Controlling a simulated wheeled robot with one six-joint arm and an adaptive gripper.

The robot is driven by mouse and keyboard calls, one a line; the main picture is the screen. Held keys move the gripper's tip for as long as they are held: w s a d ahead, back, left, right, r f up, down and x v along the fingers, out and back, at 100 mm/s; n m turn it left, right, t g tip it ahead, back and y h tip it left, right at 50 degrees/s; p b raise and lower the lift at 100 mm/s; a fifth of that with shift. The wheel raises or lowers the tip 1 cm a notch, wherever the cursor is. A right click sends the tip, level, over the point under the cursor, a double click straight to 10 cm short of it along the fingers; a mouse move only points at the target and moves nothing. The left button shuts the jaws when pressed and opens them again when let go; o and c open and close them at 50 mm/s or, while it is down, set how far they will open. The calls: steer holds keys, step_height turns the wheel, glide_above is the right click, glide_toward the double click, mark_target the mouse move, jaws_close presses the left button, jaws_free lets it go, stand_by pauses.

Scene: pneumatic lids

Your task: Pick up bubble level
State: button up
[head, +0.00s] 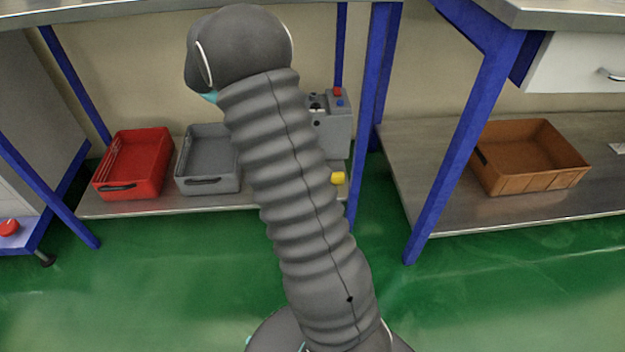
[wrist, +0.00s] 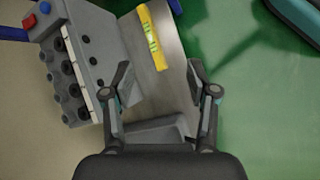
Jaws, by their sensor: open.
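The bubble level (wrist: 153,40) is a yellow bar with green vials. In the wrist view it lies on the metal shelf near the top, beside the grey block-like unit. In the head view one yellow end of the bubble level (head: 338,178) shows to the right of my arm; the rest is hidden behind the arm. My gripper (wrist: 162,80) is open and empty in the wrist view. The level lies beyond the fingertips, roughly in line with the gap between them and apart from both. The gripper is not visible in the head view.
A grey unit (wrist: 82,55) with a red and a blue button stands left of the level. A red crate (head: 135,165) and a grey crate (head: 208,160) sit left on the lower shelf. An orange crate (head: 530,158) is on the right shelf. Blue table legs (head: 378,80) stand nearby.

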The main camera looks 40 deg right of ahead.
steer(key=w+d+f+n+g+h, duration=0.1)
steer(key=d+f, duration=0.2)
steer(key=f, duration=0.5)
steer(key=w+d+f+n+g+h+b, duration=0.1)
steer(key=w+d+f+n, duration=0.1)
steer(key=f, duration=0.6)
steer(key=w+d+f+n+g+h, duration=0.1)
steer(key=d+f, duration=0.4)
steer(key=f, duration=0.4)
steer(key=shift+w+h+b, duration=0.35)
steer(key=shift+h+b, duration=0.05)
steer(key=shift+s+d+f, duration=0.15)
steer(key=shift+d+f, duration=0.15)
steer(key=shift+f, duration=0.25)
steer(key=shift+x, duration=3.5)
steer(key=shift+s+a, duration=0.1)
jaws_close()
